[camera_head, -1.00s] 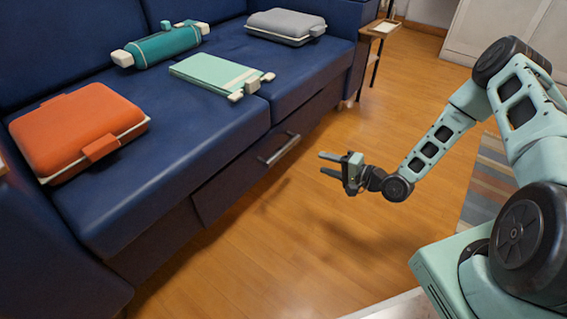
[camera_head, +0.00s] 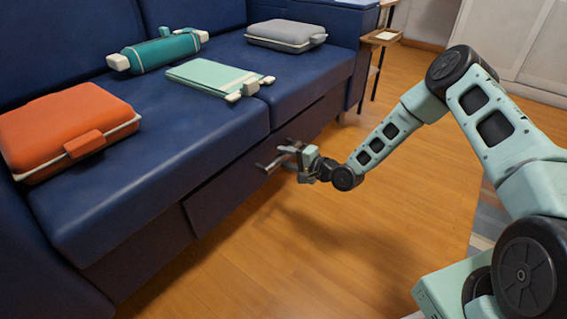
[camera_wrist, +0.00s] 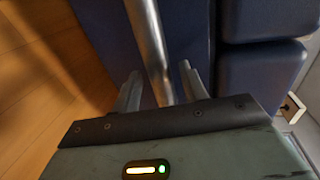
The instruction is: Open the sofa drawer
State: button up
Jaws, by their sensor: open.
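The blue sofa (camera_head: 150,155) fills the left of the head view, with a dark blue drawer (camera_head: 225,195) in its base below the seat. In the wrist view the handle (camera_wrist: 150,45) runs between the two open fingers of my gripper (camera_wrist: 158,85), one on each side. I cannot tell whether either finger touches the bar.
An orange case (camera_head: 65,128), a teal roll (camera_head: 160,52), a pale green folder (camera_head: 215,77) and a grey case (camera_head: 286,35) lie on the seat. A small side table (camera_head: 381,38) stands beyond the sofa. The wooden floor (camera_head: 340,245) before the drawer is clear.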

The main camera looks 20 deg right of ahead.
jog(key=shift+x, duration=0.8)
grip_shut()
jog(key=shift+s+d, duration=0.2)
jog(key=shift+s, duration=0.1)
jog(key=f+p+v, duration=0.2)
jog(key=p+v, duration=0.2)
jog(key=v, duration=0.9)
jog(key=f+p+v, duration=0.3)
jog(key=p+v, duration=0.1)
jog(key=v, duration=1)
jog(key=shift+s+d, duration=0.4)
jog(key=shift+f, duration=0.1)
grip_release()
jog(key=p+v, duration=0.6)
jog(key=v, duration=1.1)
